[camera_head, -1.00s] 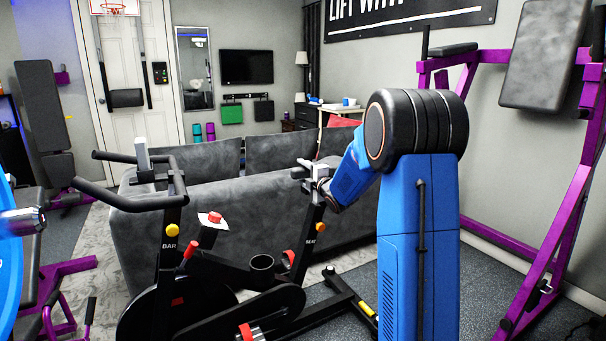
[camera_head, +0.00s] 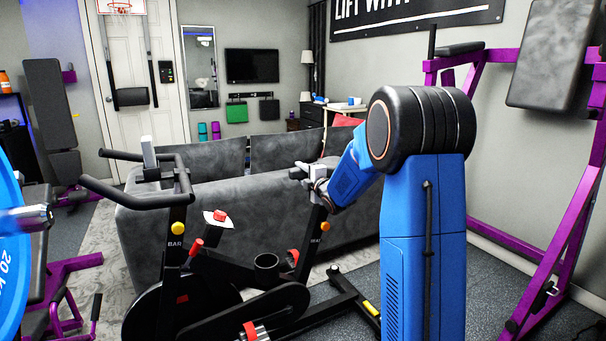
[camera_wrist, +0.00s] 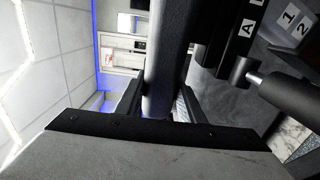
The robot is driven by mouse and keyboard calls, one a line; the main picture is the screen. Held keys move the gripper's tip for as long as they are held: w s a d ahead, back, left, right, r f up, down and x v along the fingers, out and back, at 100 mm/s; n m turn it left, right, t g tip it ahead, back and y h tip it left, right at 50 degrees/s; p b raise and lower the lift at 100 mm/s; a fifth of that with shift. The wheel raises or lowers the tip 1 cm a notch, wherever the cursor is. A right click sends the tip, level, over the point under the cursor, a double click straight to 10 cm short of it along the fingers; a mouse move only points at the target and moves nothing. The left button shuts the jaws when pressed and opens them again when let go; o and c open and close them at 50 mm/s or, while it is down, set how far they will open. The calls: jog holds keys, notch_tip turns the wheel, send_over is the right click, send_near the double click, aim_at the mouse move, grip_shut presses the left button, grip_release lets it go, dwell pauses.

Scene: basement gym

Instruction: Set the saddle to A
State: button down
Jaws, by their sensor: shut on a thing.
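My gripper (camera_head: 303,172) is at the top of that post. In the wrist view my gripper (camera_wrist: 160,108) is shut on a long dark padded piece, seemingly the saddle (camera_wrist: 168,55), which runs up between the fingers. The saddle's outline is hard to make out in the head view. To its right in the wrist view is a black part with a white "A" label (camera_wrist: 247,27). A rod with a grey collar is below the label.
Labels "1" and "2" (camera_wrist: 297,20) show at the wrist view's upper right. The handlebar (camera_head: 125,190) is at the bike's left end. A grey sofa (camera_head: 250,200) stands close behind the bike. Purple gym frames (camera_head: 560,240) stand at right and left.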

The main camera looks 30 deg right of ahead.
jog(key=c, duration=1.2)
grip_release()
jog(key=shift+s, duration=0.1)
jog(key=s, duration=1.7)
jog(key=shift+s+d, duration=0.15)
jog(key=shift+d, duration=0.1)
jog(key=s+a+f+m+g, duration=0.3)
jog(key=s+a+m, duration=0.3)
jog(key=s, duration=0.7)
jog(key=s+a+f+m+g, duration=0.3)
jog(key=s+a+m+g, duration=0.2)
jog(key=s, duration=0.8)
jog(key=s+a+f+m+g, duration=0.3)
jog(key=s+a+m+g, duration=0.2)
jog(key=s, duration=0.8)
jog(key=shift+s+a+f+m+h, duration=0.1)
jog(key=shift+s+a+m+h, duration=0.1)
jog(key=shift+a+m, duration=0.35)
jog(key=shift+s+a+f+m+h, duration=0.1)
jog(key=shift+s+a+m, duration=0.2)
jog(key=shift+m, duration=0.35)
